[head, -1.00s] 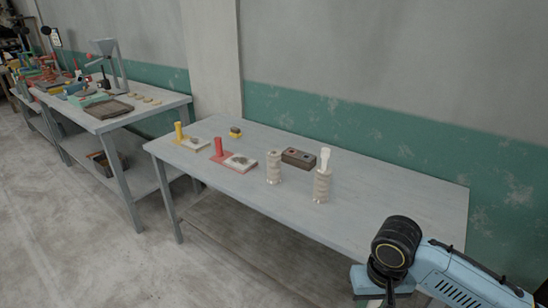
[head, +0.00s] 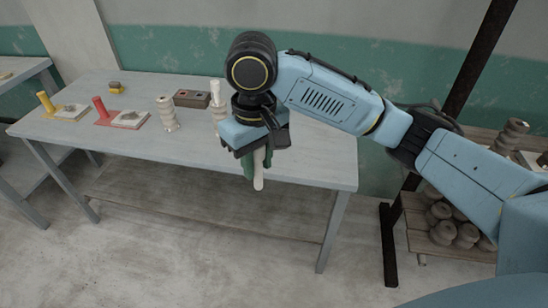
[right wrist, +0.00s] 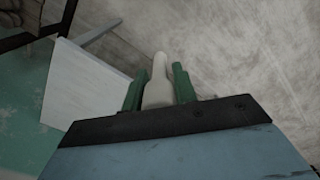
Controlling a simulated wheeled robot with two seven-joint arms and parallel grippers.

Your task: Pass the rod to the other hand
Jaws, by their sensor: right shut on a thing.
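My right gripper (head: 258,168) is shut on a pale rod (head: 259,183), in front of the table's front edge in the head view. The rod's lower end sticks out below the green fingers. In the right wrist view the rod (right wrist: 158,82) lies between the two green fingers of the right gripper (right wrist: 157,85), and its rounded tip reaches past them. The rod's other end is hidden by the gripper body. My left gripper is in neither view.
A rack with clay pieces (head: 440,215) stands at right. Floor in front is clear.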

